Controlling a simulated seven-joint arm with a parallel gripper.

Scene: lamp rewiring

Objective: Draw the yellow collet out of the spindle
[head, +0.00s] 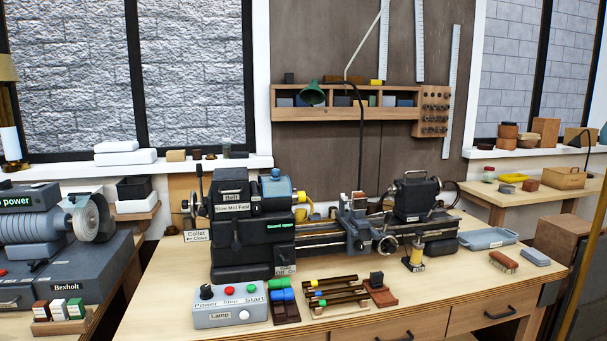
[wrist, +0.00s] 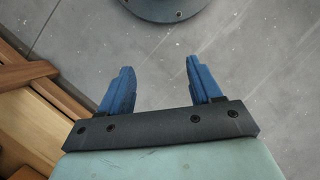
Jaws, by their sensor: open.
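The small lathe (head: 240,225) stands on the wooden bench, its dark headstock at the left of the bed. A yellow part (head: 303,207) shows at the right face of the headstock, where the spindle is. It is too small to tell whether it is the collet or part of the guard. My gripper (wrist: 157,80) is open and empty in the wrist view, with its two blue fingers apart above the grey floor. It is away from the lathe and does not show in the head view.
In front of the lathe are a control box (head: 230,312), a wooden rack of rods (head: 335,294) and a yellow-topped stand (head: 416,254). A lever labelled Collet (head: 197,237) is at the left of the headstock.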

